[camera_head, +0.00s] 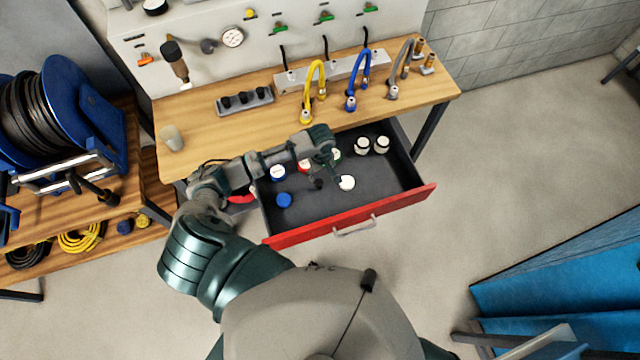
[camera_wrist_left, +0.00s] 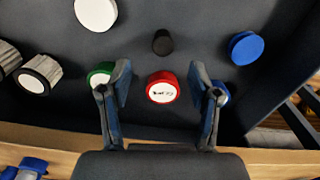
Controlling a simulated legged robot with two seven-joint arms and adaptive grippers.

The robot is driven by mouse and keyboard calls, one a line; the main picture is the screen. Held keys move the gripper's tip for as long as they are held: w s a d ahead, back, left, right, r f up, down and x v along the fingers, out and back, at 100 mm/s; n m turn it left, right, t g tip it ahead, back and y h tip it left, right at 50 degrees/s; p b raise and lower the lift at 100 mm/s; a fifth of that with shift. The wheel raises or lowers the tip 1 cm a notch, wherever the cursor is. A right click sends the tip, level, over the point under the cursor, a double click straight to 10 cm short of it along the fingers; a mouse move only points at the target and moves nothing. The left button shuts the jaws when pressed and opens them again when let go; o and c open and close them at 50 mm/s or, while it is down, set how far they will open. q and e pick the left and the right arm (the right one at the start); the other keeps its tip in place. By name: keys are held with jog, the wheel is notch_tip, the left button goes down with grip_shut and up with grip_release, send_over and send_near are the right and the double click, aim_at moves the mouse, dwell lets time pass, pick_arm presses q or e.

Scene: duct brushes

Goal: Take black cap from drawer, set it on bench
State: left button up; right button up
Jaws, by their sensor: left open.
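The black cap (camera_head: 318,183) is a small dark cylinder on the grey floor of the open drawer (camera_head: 385,185). It also shows in the left wrist view (camera_wrist_left: 163,42), beyond my fingertips and touched by nothing. My left gripper (camera_wrist_left: 160,82) is open above the drawer, with a red-rimmed white lid (camera_wrist_left: 162,87) showing between its fingers. In the head view my left gripper (camera_head: 322,162) hangs over the drawer and partly covers the lids there. The wooden bench (camera_head: 200,155) stands behind the drawer. My right gripper is not in view.
A white cap (camera_head: 347,183) and a blue cap (camera_head: 284,200) lie near the black one. Green and blue-rimmed lids flank the red one. Two white-topped jars (camera_head: 362,145) stand at the drawer's back right. A cup (camera_head: 171,138) stands on the bench's left; bare wood lies beside it.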

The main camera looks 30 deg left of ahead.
aim_at(319, 182)
pick_arm(q)
jog(key=f, duration=0.3)
jog(key=shift+w+f, duration=0.25)
jog(key=shift+s+a+f, duration=0.15)
jog(key=shift+a+f, duration=0.15)
jog(key=shift+f, duration=0.25)
notch_tip(319, 182, down, 5)
jog(key=shift+s+r+b, duration=0.1)
jog(key=shift+s+b, duration=0.05)
jog(key=shift+b, duration=0.2)
jog(key=shift+d, duration=0.1)
jog(key=c, duration=1)
jog(key=shift+c, duration=0.2)
